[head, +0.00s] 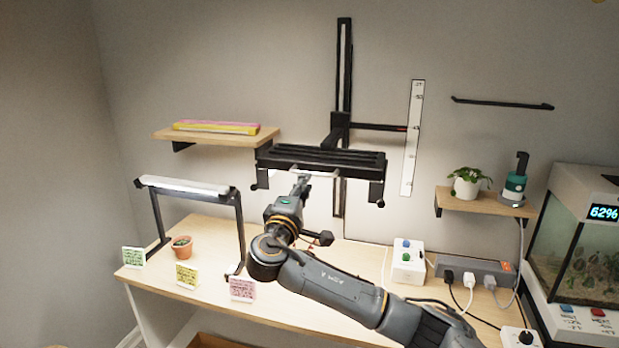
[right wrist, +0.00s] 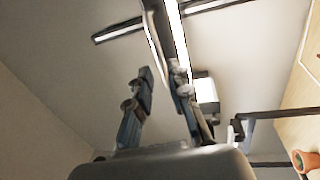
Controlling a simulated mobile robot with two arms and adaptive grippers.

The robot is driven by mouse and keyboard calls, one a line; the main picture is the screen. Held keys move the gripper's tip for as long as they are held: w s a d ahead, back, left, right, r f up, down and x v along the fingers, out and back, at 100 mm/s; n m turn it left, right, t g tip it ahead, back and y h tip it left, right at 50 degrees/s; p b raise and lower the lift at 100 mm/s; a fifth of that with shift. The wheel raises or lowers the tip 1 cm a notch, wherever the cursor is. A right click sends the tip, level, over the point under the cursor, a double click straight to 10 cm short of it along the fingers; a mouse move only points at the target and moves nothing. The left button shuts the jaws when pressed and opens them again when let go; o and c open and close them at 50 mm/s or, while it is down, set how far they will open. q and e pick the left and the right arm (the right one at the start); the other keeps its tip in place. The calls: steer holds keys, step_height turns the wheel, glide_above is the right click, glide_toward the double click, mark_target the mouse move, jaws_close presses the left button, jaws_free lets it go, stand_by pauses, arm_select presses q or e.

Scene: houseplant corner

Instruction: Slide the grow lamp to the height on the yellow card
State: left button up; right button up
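The grow lamp (head: 320,160) is a wide black fixture on a vertical black rail (head: 344,70). Its side pointer (head: 375,127) has a red tip at the white height scale (head: 412,140), around the scale's middle; the numbers are too small to read surely. The yellow card (head: 187,275) stands on the table; its writing is unreadable. My right gripper (head: 302,180) is just below the lamp's front edge. In the right wrist view, the fingers of the right gripper (right wrist: 161,78) are apart, close under the lit lamp (right wrist: 177,40); contact is unclear. My left gripper is out of view.
A green card (head: 133,258), a pink card (head: 242,289) and a potted plant (head: 181,247) stand near a small lamp frame (head: 190,187). A socket box (head: 408,262), power strip (head: 475,270) and tank (head: 575,240) are right. Shelves (head: 218,137) flank the rail.

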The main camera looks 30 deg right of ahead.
steer(key=v, duration=0.6)
steer(key=shift+a, duration=0.15)
